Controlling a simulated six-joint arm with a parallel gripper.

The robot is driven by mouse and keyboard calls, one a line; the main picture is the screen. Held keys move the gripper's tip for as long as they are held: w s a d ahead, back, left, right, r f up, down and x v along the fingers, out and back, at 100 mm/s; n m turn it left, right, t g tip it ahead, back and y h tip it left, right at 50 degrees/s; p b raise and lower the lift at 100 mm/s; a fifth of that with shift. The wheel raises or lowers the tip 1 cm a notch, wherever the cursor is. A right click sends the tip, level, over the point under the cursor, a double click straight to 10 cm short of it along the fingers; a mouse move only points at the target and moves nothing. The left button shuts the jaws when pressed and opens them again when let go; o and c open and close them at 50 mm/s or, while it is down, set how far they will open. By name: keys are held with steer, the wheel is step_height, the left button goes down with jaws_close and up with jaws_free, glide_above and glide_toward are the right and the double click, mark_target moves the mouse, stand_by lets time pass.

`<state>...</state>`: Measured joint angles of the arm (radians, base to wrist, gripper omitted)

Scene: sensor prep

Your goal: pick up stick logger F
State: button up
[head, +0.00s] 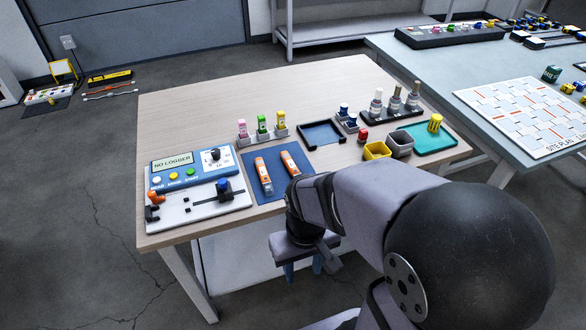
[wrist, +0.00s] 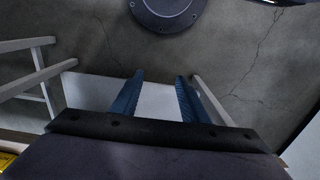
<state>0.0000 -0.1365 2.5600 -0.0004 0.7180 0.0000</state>
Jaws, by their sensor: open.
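Two orange stick loggers with white labels lie on a blue mat (head: 253,158): a left one (head: 263,177) and a right one (head: 290,163). Pink (head: 242,128), green (head: 262,124) and yellow (head: 280,120) sticks stand upright in a grey rack (head: 264,136). Lettering is too small to read, so I cannot tell which is F. My gripper (head: 303,271) hangs in front of the table's front edge, apart from all sticks. In the wrist view its two blue fingers (wrist: 160,82) are apart with nothing between them; no stick shows there.
A blue panel reading "NO LOGGER" (head: 160,165) and a white slider board (head: 172,213) fill the table's left. A dark tray (head: 321,133), a yellow bin (head: 377,151), a grey bin (head: 400,143) and a teal tray (head: 433,146) stand right. Bare wood lies behind.

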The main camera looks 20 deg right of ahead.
steer(key=shift+r, duration=0.1)
steer(key=w+d+r+m+g+p, duration=0.2)
steer(key=d+r+p, duration=0.3)
steer(key=p, duration=0.6)
steer(key=w+d+r+t, duration=0.1)
steer(key=w+r+t, duration=0.1)
steer(key=w, duration=0.6)
steer(key=w+r+n+t, duration=0.1)
steer(key=w+r+t, duration=0.1)
steer(key=w, duration=0.6)
steer(key=w+d+r+t, duration=0.1)
steer(key=w+r+t, duration=0.1)
steer(key=w, duration=0.5)
steer(key=shift+w+d+n+p, duration=0.3)
steer(key=shift+w+d+p, duration=0.05)
steer(key=shift+w, duration=0.05)
steer(key=shift+w+n+t, duration=0.2)
steer(key=shift+n+t, duration=0.1)
